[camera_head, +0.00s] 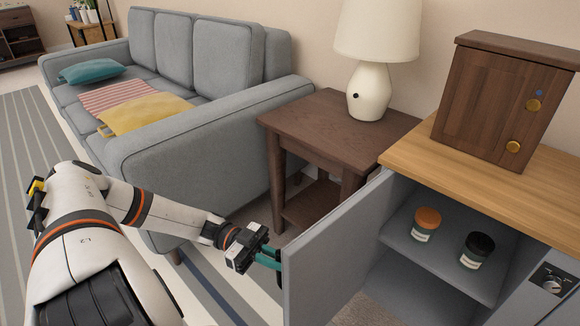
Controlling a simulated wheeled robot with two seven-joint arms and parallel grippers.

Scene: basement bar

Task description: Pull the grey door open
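The grey door (338,252) of the cabinet stands swung out wide, and the cabinet's inside is exposed. A dark handle (281,266) shows at the door's outer, left edge. My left gripper (270,257), with teal fingers, is at this handle on the door's outer side and appears closed on it. The fingertips are partly hidden at the handle. My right gripper is not in view.
Inside the cabinet, an orange-lidded jar (426,225) and a black-lidded jar (477,251) stand on a shelf. A wooden box (495,105) sits on the countertop (410,152). A side table (325,120) with a lamp (371,90) and a grey sofa (215,140) stand behind the door and arm.

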